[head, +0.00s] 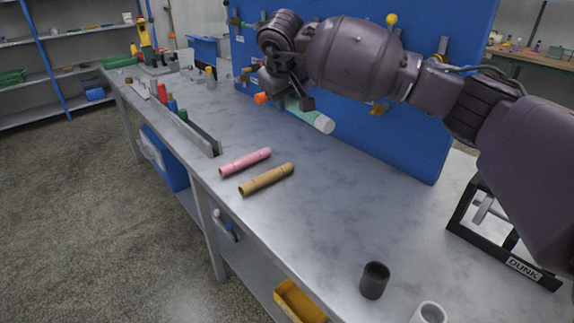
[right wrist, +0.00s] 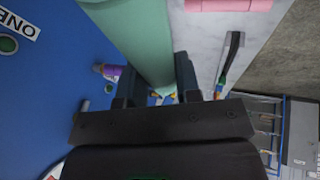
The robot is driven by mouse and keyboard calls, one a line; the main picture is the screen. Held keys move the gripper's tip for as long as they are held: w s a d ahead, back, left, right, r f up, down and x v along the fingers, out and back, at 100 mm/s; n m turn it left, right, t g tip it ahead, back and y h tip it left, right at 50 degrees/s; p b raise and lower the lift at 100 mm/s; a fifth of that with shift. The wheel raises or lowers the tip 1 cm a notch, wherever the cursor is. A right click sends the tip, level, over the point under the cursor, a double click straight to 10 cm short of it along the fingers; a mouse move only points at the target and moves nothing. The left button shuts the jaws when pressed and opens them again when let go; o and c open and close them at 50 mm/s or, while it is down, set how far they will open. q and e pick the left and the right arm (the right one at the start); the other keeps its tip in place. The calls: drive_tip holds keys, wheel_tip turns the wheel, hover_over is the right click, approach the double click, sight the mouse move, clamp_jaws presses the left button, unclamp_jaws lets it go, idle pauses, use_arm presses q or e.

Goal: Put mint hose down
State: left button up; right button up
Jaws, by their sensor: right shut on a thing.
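The mint hose (head: 308,113) is a pale green tube with a white end, held slanted above the grey workbench in front of the blue pegboard. It also fills the upper middle of the right wrist view (right wrist: 145,40). My right gripper (head: 296,98) is shut on it; in the right wrist view the two dark fingers (right wrist: 158,80) stand on either side of the tube. A pink hose (head: 245,162) and a tan hose (head: 266,179) lie side by side on the bench. My left gripper is in neither view.
The blue pegboard (head: 420,150) rises behind the bench (head: 330,215). A dark cup (head: 374,280), a white cup (head: 428,313) and a black frame marked DUNK (head: 520,268) stand near the right. The bench between the tan hose and the cups is clear.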

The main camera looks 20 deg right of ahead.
sight(286, 167)
wheel_tip(286, 167, down, 17)
drive_tip(key=b, duration=0.2)
drive_tip(key=shift+w+r+b, duration=0.1)
drive_tip(key=shift+r+b, duration=0.1)
drive_tip(key=shift+b, duration=0.15)
drive_tip(key=shift+r, duration=0.2)
drive_tip(key=shift+f, duration=0.7)
